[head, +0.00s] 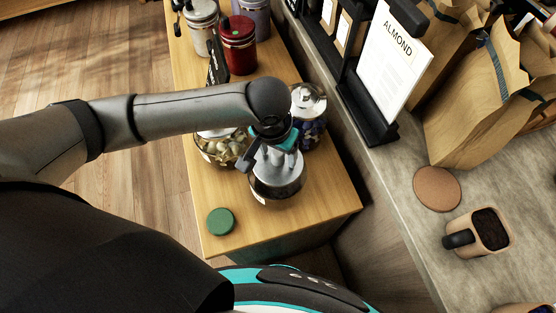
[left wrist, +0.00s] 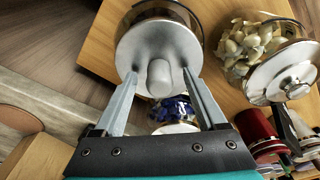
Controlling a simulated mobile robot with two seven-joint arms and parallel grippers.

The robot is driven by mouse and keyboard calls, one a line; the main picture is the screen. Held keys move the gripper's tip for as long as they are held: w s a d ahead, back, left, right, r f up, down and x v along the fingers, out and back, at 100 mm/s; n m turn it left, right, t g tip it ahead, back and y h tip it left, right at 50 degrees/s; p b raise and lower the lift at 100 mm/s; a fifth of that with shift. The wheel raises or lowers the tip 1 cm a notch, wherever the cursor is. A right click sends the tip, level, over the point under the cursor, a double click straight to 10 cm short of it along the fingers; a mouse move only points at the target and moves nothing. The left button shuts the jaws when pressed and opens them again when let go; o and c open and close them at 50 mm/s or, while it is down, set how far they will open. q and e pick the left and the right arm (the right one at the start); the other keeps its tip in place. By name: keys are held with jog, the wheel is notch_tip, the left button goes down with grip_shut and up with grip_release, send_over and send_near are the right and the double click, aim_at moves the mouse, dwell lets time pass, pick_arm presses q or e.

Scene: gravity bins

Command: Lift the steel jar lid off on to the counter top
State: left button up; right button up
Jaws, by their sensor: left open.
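The steel jar lid (head: 284,178) sits on a glass jar (head: 262,194) near the front end of the wooden counter top (head: 320,203). In the left wrist view the lid (left wrist: 139,48) is a round shiny disc with a pale knob (left wrist: 159,78) in its middle. My left gripper (head: 277,155) is above this lid, pointing down. In the left wrist view its two fingers (left wrist: 160,80) are open, one on each side of the knob, with gaps showing. The jar's contents are mostly hidden. My right gripper is not in view.
A jar of pale pieces (head: 222,152) and a steel-lidded jar of blue-purple pieces (head: 311,130) stand close by. A red canister (head: 239,48) is farther back. A green disc (head: 221,221) lies at the front left. Bare wood shows at the counter's front right.

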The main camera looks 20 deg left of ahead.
pick_arm(q)
grip_shut()
dwell(0.6)
dwell(0.8)
